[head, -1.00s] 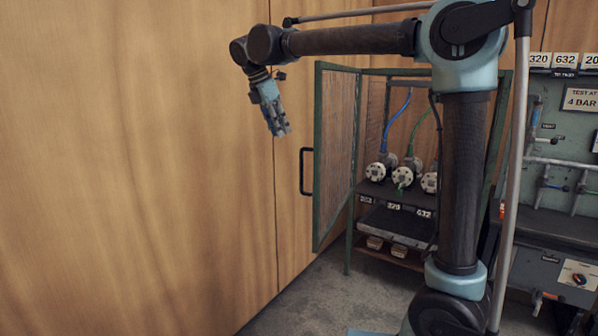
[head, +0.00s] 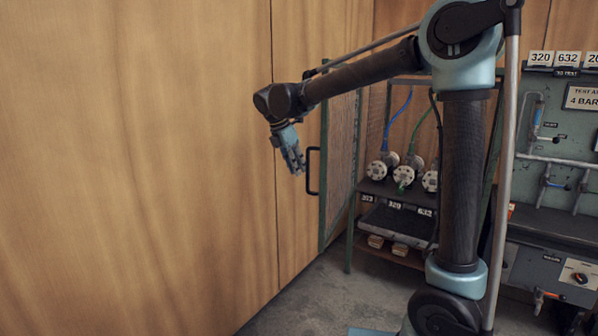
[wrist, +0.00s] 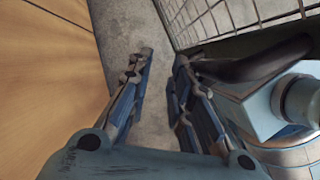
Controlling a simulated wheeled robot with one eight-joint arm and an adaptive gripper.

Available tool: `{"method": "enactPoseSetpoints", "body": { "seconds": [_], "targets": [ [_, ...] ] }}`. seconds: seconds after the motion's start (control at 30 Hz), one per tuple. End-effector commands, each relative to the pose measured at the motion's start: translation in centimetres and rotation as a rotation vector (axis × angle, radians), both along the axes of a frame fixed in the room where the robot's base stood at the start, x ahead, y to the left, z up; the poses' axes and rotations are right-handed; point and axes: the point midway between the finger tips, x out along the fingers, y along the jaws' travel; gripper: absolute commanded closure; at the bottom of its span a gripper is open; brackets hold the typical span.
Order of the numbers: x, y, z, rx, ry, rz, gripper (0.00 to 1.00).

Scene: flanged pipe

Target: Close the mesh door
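The mesh door (head: 341,150) is a green-framed panel on the left side of the cabinet and stands open, jutting toward the camera. Its black handle (head: 309,171) is on the door's near edge, facing left. My gripper (head: 298,173) points downward just left of the handle, at about the handle's height. Whether it touches the handle cannot be told. In the wrist view, my gripper (wrist: 164,57) has its fingers apart with only floor visible between them. Wire mesh (wrist: 235,18) shows at the upper right there.
The cabinet shelf (head: 372,188) holds several flanged pipe parts with hoses. A wooden wall (head: 150,170) runs close on the left. A test bench (head: 555,225) stands at the right. The floor (head: 300,300) in front of the door is clear.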

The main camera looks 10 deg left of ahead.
Motion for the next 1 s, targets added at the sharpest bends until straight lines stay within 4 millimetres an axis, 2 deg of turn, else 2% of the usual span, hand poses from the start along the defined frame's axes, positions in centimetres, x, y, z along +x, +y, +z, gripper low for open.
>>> {"method": "enactPoseSetpoints", "body": {
  "seconds": [0.2,0.47,0.57,0.6,0.77,0.87,1.0],
  "targets": [
    [0.36,-0.43,-1.21,0.000,0.000,-0.001,0.80],
    [0.37,-0.45,-1.31,0.000,0.000,-0.001,0.80],
    [0.41,-0.54,-1.30,0.000,0.000,-0.002,0.98],
    [0.42,-0.53,-1.30,0.000,0.000,-0.002,1.00],
    [0.41,-0.53,-1.29,0.000,0.000,-0.002,1.00],
    [0.40,-0.52,-1.29,0.000,0.000,-0.002,0.81],
    [0.40,-0.52,-1.29,0.000,0.000,-0.002,0.80]
  ]
}}
